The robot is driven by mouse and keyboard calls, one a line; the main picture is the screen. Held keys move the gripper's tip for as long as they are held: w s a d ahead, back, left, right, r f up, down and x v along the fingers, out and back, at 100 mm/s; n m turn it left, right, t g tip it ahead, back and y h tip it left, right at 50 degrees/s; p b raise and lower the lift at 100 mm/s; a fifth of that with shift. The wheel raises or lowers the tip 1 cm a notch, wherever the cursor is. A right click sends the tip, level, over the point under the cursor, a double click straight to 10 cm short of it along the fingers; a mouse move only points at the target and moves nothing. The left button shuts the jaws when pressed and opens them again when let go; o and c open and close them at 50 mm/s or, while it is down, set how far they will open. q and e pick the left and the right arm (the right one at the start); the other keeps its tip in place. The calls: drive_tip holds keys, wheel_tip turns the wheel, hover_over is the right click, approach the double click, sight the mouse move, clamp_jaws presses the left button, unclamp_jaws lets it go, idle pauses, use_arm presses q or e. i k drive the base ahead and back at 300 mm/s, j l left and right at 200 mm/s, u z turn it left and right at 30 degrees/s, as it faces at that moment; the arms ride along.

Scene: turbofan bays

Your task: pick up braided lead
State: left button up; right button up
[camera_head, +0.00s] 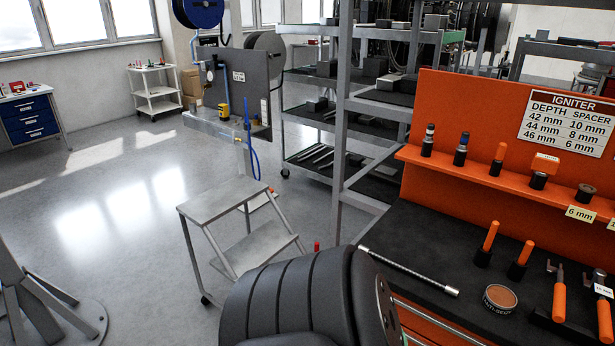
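The braided lead (408,269) is a thin silver braided cable with a bright metal fitting at its right end. It lies nearly straight on the black mat of the orange workbench (420,225), slanting from upper left to lower right. Its left end is near the bench's left edge, just beyond a dark ribbed arm link of mine. Neither of my grippers is in view, so nothing shows touching the lead.
Above is an orange shelf (470,177) with small parts. A grey step stool (225,201) and metal racking (345,120) stand to the left and behind.

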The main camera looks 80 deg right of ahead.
sight(448, 290)
drive_tip(key=z, duration=3.35)
drive_tip(key=u, duration=3.7)
drive_tip(key=z, duration=3.55)
